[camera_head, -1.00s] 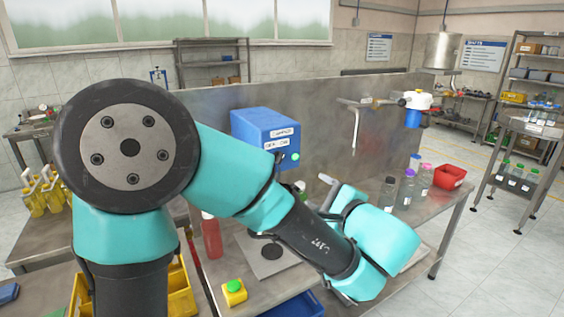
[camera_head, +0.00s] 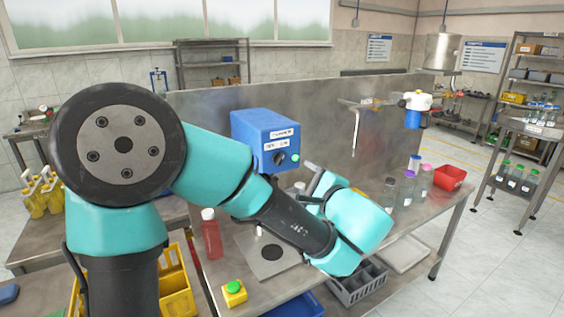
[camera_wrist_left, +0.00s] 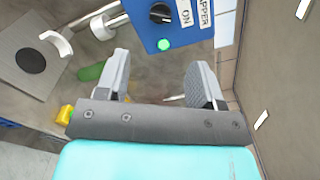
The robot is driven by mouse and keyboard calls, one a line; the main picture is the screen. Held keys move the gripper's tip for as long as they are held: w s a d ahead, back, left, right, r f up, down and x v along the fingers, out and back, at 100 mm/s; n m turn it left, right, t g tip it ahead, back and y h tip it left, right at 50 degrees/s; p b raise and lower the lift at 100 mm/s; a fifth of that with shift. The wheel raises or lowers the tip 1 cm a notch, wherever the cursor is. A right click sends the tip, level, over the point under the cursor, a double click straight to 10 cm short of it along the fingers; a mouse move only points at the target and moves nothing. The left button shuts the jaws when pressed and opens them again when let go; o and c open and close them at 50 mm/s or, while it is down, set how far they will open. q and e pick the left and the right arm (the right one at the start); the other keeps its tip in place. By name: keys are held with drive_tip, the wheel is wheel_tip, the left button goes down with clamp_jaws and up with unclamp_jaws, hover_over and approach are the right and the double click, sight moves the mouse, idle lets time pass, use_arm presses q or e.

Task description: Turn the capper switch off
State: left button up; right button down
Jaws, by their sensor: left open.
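The blue capper box (camera_head: 265,137) stands at the back of the bench against the steel panel. A black rotary switch (camera_head: 279,157) and a green light (camera_head: 295,157) are on its front. In the left wrist view the box (camera_wrist_left: 180,38) is at the top, with the black switch (camera_wrist_left: 161,13) beside an "ON" label and the green light lit (camera_wrist_left: 164,45). My left gripper (camera_wrist_left: 160,75) is open and empty. Its fingers point toward the box, with the switch apart from and beyond them. In the head view the fingers (camera_head: 316,180) show below and right of the box. My right gripper is not in view.
A red bottle (camera_head: 211,238), a grey plate with a black disc (camera_head: 262,260) and a yellow box with a green button (camera_head: 234,292) are on the bench's left part. Several bottles (camera_head: 405,190) and a red bin (camera_head: 449,177) stand at right. The steel panel (camera_head: 330,120) rises behind.

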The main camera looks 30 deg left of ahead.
sight(281, 161)
use_arm(q)
drive_tip(key=x, duration=1.1)
drive_tip(key=shift+w+a, duration=0.15)
drive_tip(key=shift+a, duration=0.15)
drive_tip(key=shift+c, duration=0.2)
drive_tip(key=c, duration=0.9)
